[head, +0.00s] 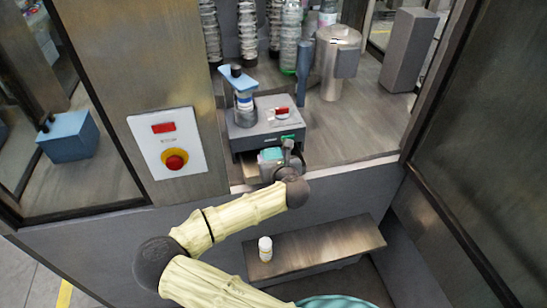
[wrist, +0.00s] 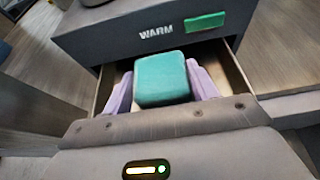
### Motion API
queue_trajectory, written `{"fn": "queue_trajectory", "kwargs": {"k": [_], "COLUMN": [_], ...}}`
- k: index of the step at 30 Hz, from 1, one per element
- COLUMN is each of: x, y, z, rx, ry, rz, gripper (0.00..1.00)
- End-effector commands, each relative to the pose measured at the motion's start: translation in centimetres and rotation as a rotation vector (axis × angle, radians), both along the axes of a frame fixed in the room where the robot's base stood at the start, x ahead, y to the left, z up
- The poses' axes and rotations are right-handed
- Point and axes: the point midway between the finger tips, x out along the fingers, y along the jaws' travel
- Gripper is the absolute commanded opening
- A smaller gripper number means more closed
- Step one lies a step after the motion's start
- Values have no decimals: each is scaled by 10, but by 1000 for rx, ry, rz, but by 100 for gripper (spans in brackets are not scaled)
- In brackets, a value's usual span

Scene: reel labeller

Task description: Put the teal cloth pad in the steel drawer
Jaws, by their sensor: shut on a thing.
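The teal cloth pad (wrist: 162,78) is a thick, rounded block between the two lilac fingers of my gripper (wrist: 161,88), which is shut on it. The pad also shows in the head view (head: 271,154), partly covered by my wrist. The steel drawer (wrist: 228,66) is pulled out below a dark grey unit marked WARM (wrist: 120,32). The pad and fingertips are over or within the drawer's opening. I cannot tell whether the pad touches the drawer floor, which is mostly hidden by the pad and gripper. In the head view the drawer (head: 249,173) shows beside my wrist.
A steel canister (head: 338,60) and several stacked reels or bottles stand behind. A panel with a red stop button (head: 175,160) is at left. A white bottle (head: 265,249) stands on a low step.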

Motion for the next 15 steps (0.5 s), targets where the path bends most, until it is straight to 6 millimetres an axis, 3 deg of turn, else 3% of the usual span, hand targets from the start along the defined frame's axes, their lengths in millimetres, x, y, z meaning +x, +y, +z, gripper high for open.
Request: {"fn": "queue_trajectory", "kwargs": {"k": [15], "x": [0], "y": [0], "z": [-7], "rx": [0], "ry": [0], "rz": [0], "gripper": [37]}}
